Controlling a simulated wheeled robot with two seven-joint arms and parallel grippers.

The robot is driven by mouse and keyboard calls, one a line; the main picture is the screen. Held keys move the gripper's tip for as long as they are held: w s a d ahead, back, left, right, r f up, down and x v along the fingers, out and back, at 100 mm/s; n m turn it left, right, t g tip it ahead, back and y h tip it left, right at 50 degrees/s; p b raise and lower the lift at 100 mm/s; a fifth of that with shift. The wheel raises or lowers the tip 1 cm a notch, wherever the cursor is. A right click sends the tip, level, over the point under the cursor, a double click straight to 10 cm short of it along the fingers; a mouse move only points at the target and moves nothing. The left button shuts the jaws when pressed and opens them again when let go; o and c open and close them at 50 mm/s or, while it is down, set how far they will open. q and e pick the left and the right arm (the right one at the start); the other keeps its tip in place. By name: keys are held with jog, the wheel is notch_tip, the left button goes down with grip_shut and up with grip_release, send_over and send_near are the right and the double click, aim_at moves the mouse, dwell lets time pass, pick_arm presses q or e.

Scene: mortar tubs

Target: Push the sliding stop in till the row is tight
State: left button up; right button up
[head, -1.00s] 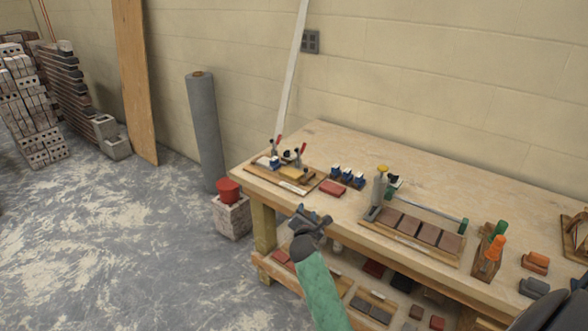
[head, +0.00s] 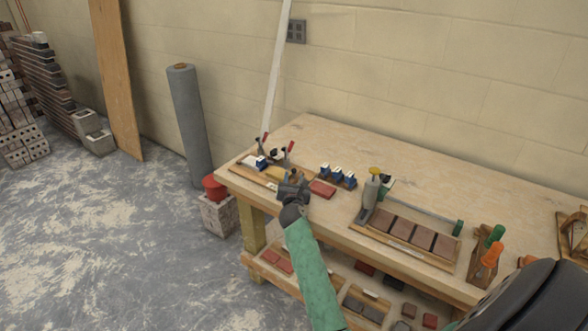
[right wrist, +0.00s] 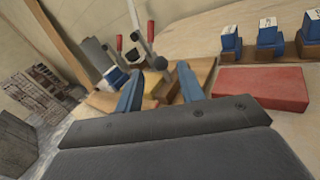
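My right gripper (head: 293,188) is over the front left of the bench, at the near side of a wooden jig (head: 248,175) with two red-handled clamps. In the right wrist view its blue fingers (right wrist: 160,72) are apart, with nothing held. A second fixture to the right carries a row of brown tiles (head: 405,230) on a wooden board. I cannot tell which part is the sliding stop or whether any gaps remain. My left gripper is not in view.
A red block (head: 321,188) lies right of the gripper, with several blue-and-white blocks (head: 338,174) behind it. A tool holder with orange and green handles (head: 488,256) stands further right. The back of the bench (head: 420,160) is clear.

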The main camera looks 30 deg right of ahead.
aim_at(294, 172)
jog(key=x, duration=0.4)
jog(key=shift+p, duration=0.4)
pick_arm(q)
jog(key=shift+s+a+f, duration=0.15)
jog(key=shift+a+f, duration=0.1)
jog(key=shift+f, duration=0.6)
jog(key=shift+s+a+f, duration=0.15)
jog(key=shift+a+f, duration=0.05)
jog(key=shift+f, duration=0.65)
pick_arm(e)
jog(key=shift+w+d+f, duration=0.1)
jog(key=shift+w+d, duration=0.35)
jog(key=shift+w, duration=0.1)
